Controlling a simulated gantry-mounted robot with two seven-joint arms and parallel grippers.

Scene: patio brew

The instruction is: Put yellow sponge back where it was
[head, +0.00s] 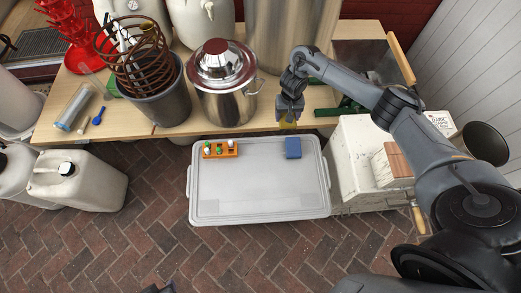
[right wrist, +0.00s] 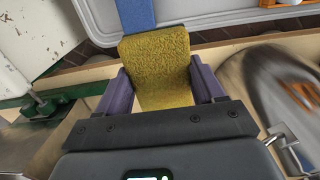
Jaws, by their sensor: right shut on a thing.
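The yellow sponge (head: 287,124) shows just below my right gripper (head: 290,108) in the head view, at the front edge of the wooden table. In the right wrist view the yellow sponge (right wrist: 156,62) sits between the two fingers of my right gripper (right wrist: 160,90), which is shut on it. A blue block (head: 293,148) lies on the grey lid (head: 255,198), just in front of the sponge in the head view. The blue block (right wrist: 135,14) also shows beyond the sponge in the right wrist view. A small dark part at the bottom edge may be my left gripper.
An orange rack (head: 220,150) with small bottles sits on the lid's back left. A steel pot (head: 226,105) and a grey bucket with a copper coil (head: 160,106) stand on the table (head: 262,118). A white chest (head: 352,165) stands right of the lid. The lid's front is clear.

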